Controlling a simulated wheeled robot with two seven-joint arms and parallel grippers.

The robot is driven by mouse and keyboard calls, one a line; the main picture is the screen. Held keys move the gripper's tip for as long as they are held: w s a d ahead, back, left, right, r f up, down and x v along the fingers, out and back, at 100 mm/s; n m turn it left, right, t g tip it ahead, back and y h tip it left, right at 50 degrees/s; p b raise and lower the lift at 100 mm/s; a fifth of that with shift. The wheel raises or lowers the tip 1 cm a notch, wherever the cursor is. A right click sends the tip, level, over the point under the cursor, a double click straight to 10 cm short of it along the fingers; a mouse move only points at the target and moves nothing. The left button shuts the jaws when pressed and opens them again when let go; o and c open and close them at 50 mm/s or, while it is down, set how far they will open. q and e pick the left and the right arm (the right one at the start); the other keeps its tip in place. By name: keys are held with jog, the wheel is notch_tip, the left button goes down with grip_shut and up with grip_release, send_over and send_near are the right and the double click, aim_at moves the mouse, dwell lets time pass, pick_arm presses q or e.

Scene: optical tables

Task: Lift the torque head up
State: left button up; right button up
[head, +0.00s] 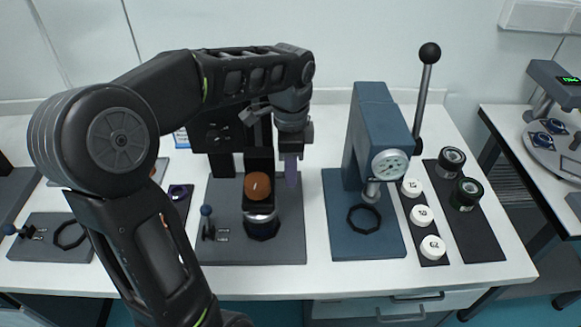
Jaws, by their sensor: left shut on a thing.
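The torque head (258,166) is a dark block on an upright column, with a round brown-orange knob (257,186) at its front. Below it, a silver and dark round piece (262,220) stands on a grey base plate (285,250); whether the two touch is hard to tell. My left gripper (291,172) points down at the right side of the torque head. It is shut on a pale purple, grip-like part there, which seems to belong to the head. The fingers partly hide this part. My right gripper is not in view.
A blue press (372,130) with a gauge and a tall black-knobbed lever stands to the right. White numbered caps (421,215) and dark round pieces (467,193) lie beyond it. A small blue-knobbed lever (206,212) stands left on the plate. My left arm hides much of the table's left side.

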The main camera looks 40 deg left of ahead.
pick_arm(q)
grip_shut()
dwell(0.9)
